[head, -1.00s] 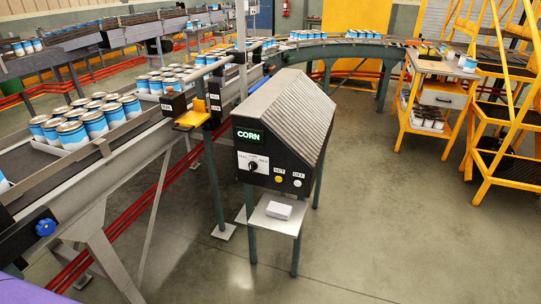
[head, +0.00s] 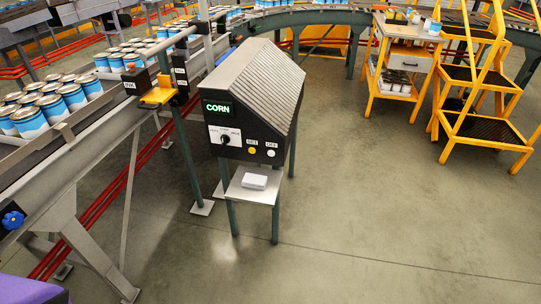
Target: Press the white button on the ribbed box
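The ribbed box (head: 262,85) stands on dark green legs in the middle of the head view, with a sloped, ribbed grey top and a black front. Its front has a green lit display reading CORN (head: 217,108), a black dial (head: 225,139) on a white plate, a yellow button (head: 252,150) under a SET label, and a white button (head: 270,153) under an OFF label at the right. Neither of my grippers is in view, and nothing touches the box.
A small shelf (head: 266,195) below the box front holds a white block (head: 254,181). A conveyor with cans (head: 74,97) runs along the left. An orange cart (head: 401,65) and yellow steps (head: 487,95) stand at the right. The floor (head: 370,210) in front and right is clear.

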